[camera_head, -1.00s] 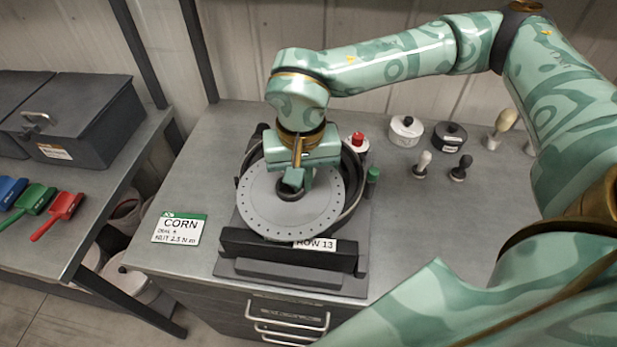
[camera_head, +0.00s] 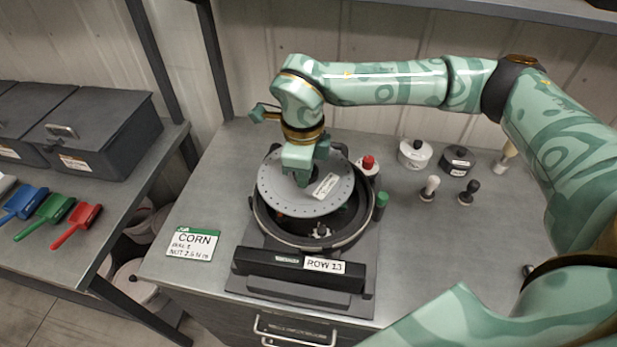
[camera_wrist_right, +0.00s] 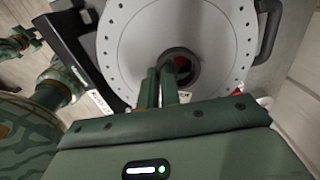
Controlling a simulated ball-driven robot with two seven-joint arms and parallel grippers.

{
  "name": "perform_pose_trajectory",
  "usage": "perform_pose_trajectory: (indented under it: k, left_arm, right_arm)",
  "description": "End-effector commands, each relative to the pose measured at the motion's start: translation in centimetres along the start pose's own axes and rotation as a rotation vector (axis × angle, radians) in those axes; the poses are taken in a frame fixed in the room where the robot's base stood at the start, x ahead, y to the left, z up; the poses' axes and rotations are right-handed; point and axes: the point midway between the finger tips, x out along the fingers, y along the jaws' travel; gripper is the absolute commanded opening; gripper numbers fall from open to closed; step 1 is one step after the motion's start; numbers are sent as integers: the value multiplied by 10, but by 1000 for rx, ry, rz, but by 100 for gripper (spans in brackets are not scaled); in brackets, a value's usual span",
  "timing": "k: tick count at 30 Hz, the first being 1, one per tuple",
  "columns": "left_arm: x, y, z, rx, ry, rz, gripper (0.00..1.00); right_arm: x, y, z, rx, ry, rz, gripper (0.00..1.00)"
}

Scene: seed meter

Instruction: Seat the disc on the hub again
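The disc (camera_head: 290,196) is a grey round plate with small holes along its rim and a white label. It is tilted over the round dark meter housing (camera_head: 345,236), apart from the hub (camera_head: 320,231), which shows below its near edge. My right gripper (camera_head: 307,180) is at the disc's middle. In the right wrist view its two fingers (camera_wrist_right: 160,86) are close together at the dark collar (camera_wrist_right: 181,66) of the disc (camera_wrist_right: 130,42) and appear shut on it. Green parts of mine show at that view's left edge; I cannot make out the left gripper's fingers there.
A red-topped jar (camera_head: 368,165) and a green cylinder (camera_head: 381,203) stand beside the housing. White (camera_head: 415,153) and black (camera_head: 458,160) pots and small knobbed tools are to the right. A CORN card (camera_head: 193,245) lies left.

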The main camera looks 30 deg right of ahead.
Motion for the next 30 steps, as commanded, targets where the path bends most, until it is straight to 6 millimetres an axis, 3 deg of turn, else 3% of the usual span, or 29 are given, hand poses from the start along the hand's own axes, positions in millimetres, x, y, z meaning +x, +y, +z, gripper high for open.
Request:
perform_pose_trajectory:
  k: [12, 18, 24, 30]
  left_arm:
    - [-9, -1, -3, 0, 4, -1, 37]
    - [-11, -1, -3, 0, 5, -2, 37]
    - [-11, -1, -4, -1, 6, -2, 37]
    - [-4, -1, -2, -1, 3, -1, 37]
  right_arm:
    - [-4, -24, 7, 1089, 12, 8, 0]
    - [-5, -31, 8, 1472, 19, 9, 0]
    - [-4, -34, 8, 1643, 24, 8, 0]
    - [5, -35, 8, 1663, 25, 8, 0]
